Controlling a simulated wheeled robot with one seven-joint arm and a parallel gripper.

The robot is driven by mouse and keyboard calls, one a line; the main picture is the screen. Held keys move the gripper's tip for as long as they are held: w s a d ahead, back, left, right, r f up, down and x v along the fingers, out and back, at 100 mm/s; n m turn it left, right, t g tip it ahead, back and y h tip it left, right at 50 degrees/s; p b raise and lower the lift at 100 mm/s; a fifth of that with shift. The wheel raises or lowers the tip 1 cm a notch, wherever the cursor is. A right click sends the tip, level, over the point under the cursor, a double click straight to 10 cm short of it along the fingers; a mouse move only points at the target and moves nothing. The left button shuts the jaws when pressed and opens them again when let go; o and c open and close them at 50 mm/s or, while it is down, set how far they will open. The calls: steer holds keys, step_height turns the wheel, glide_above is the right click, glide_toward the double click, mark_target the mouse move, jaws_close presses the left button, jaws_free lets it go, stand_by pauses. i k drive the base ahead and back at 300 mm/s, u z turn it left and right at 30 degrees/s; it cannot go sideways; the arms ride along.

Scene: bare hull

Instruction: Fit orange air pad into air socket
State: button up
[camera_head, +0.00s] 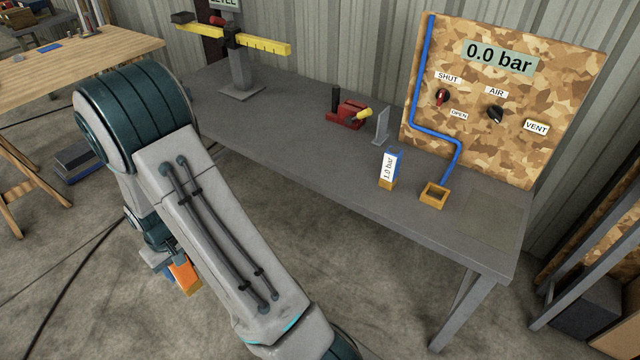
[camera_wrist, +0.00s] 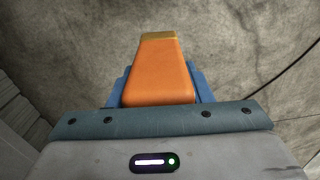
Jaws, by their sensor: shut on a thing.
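The orange air pad (camera_wrist: 158,75) is in my gripper (camera_wrist: 160,85), between its blue fingers, with a brownish-yellow end pointing away from the wrist. In the head view the orange pad (camera_head: 184,276) shows at the lower left, partly hidden by my arm. My gripper (camera_head: 170,265) is shut on it, above the floor and left of the grey bench. The air socket (camera_head: 434,195) looks like a small open yellow-brown box on the bench's right part, with a blue hose running to it from the panel. The pad and the socket are far apart.
A blue and white block marked 1.0 bar (camera_head: 389,168) stands left of the socket. The camouflage panel (camera_head: 480,130) behind reads 0.0 bar. A red device (camera_head: 348,113), a grey upright plate (camera_head: 381,126) and a yellow-beam stand (camera_head: 240,70) are further left. The bench's front middle (camera_head: 310,160) is clear.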

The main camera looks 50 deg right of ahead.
mark_target(477, 221)
steer(key=z, duration=1.45)
